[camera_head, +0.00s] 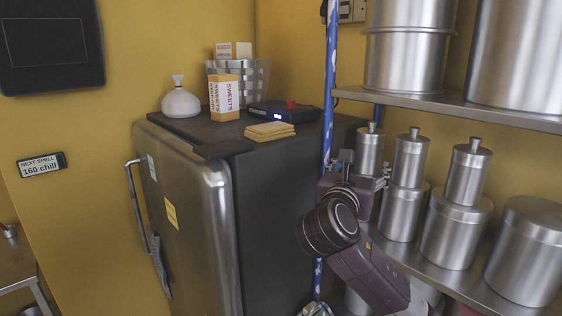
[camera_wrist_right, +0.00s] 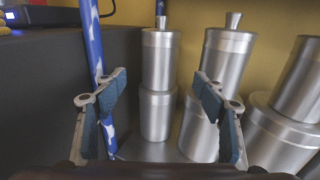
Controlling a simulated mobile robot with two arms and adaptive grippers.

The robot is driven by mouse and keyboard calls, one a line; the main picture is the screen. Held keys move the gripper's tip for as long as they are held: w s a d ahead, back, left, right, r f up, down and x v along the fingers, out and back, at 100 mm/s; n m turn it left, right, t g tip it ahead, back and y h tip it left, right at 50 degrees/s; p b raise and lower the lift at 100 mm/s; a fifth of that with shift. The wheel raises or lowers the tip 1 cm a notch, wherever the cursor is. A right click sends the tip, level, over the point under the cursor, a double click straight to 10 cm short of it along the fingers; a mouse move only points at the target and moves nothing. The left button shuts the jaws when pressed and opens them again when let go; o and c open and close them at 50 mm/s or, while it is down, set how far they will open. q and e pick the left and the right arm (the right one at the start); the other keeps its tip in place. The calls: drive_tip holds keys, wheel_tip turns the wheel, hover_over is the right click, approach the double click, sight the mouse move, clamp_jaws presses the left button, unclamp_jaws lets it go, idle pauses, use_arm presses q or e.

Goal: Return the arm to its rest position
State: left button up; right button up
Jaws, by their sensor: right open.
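My right arm rises from the lower middle of the head view, and its gripper (camera_head: 364,172) is raised in front of the lower shelf, close to the blue-and-white post (camera_head: 328,100). In the right wrist view the gripper (camera_wrist_right: 160,88) has its two padded fingers spread wide, with nothing between them. Beyond the fingers stand steel canisters, one small lidded canister (camera_wrist_right: 160,60) stacked on another canister (camera_wrist_right: 157,115). A further lidded canister (camera_wrist_right: 228,58) stands to the right. The gripper looks apart from them. My left gripper is not in view.
A dark fridge (camera_head: 275,220) stands left of my arm, with a sweets box (camera_head: 224,98), a white bag (camera_head: 181,102) and yellow sponges (camera_head: 269,131) on top. The upper shelf (camera_head: 450,106) holds large canisters. Several canisters (camera_head: 455,232) fill the lower shelf at right.

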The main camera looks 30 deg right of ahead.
drive_tip(key=s+a+f+m+g+y, duration=0.1)
drive_tip(key=s+a+f+m+y, duration=0.2)
drive_tip(key=f, duration=0.7)
drive_tip(key=s+a+f+m+g+y, duration=0.1)
drive_tip(key=a+f+m+y, duration=0.15)
drive_tip(key=a+f, duration=0.45)
drive_tip(key=s+a+f+m+y, duration=0.2)
drive_tip(key=f+m+y, duration=0.1)
drive_tip(key=f, duration=0.9)
drive_tip(key=s+a+f+m+g+y, duration=0.3)
drive_tip(key=s+a+f+m, duration=0.3)
drive_tip(key=s+f+m, duration=0.4)
drive_tip(key=s+a+f+m+g+y, duration=0.3)
drive_tip(key=s+a+f+m, duration=0.4)
drive_tip(key=s, duration=0.6)
wheel_tip(320, 180, down, 28)
drive_tip(key=s+n+g, duration=0.1)
drive_tip(key=s+n, duration=0.1)
drive_tip(key=s+d+f, duration=0.1)
drive_tip(key=s+f, duration=0.6)
drive_tip(key=s, duration=0.1)
drive_tip(key=s+d+f+g, duration=0.1)
drive_tip(key=s+d+f, duration=0.1)
drive_tip(key=s+f, duration=0.6)
drive_tip(key=shift+d, duration=0.3)
